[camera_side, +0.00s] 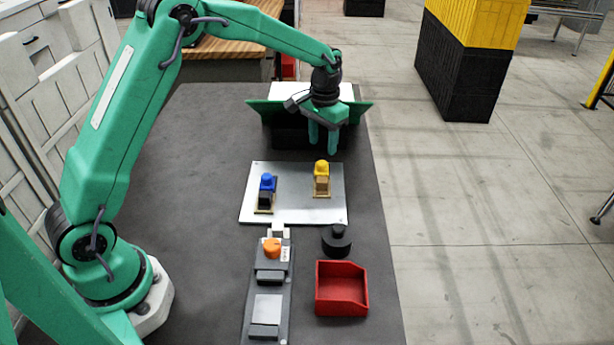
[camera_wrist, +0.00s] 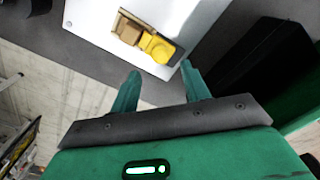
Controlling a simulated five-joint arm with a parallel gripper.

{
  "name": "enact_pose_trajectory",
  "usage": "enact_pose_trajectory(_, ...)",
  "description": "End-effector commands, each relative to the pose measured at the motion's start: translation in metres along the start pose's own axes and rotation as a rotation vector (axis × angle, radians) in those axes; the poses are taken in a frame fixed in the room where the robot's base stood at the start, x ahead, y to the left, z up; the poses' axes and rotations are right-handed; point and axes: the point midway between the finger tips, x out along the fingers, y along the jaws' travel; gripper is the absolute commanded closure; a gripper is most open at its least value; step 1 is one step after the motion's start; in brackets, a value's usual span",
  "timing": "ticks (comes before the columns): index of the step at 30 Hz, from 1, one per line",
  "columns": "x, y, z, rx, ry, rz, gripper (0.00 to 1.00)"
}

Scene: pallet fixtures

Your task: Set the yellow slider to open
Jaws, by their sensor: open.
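The yellow slider (camera_side: 321,167) has a yellow knob and stands on a tan base on the light grey plate (camera_side: 300,212). In the wrist view the yellow slider (camera_wrist: 157,46) is near the top centre, with its tan block (camera_wrist: 127,32) to its left. My gripper (camera_side: 323,142) is above and just behind the yellow slider, pointing down. In the wrist view my gripper (camera_wrist: 160,80) shows its two green fingers apart, with nothing between them; the yellow slider lies beyond the fingertips. A blue-knobbed slider (camera_side: 266,184) stands on the left of the same plate.
A green and black fixture (camera_side: 262,112) stands behind my gripper. In front of the plate are a grey fixture with an orange knob (camera_side: 272,248), a black round part (camera_side: 337,241) and a red bin (camera_side: 341,290). The dark mat (camera_side: 190,150) is bare to the left.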

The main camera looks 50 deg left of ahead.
Motion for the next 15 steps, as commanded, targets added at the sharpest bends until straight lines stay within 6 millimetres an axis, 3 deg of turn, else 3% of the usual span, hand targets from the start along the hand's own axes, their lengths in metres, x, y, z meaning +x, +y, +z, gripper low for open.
enact_pose_trajectory(9,0.040,0.000,0.001,0.000,-0.003,0.000,0.54)
enact_pose_trajectory(15,0.056,0.000,0.001,0.000,-0.001,0.000,0.54)
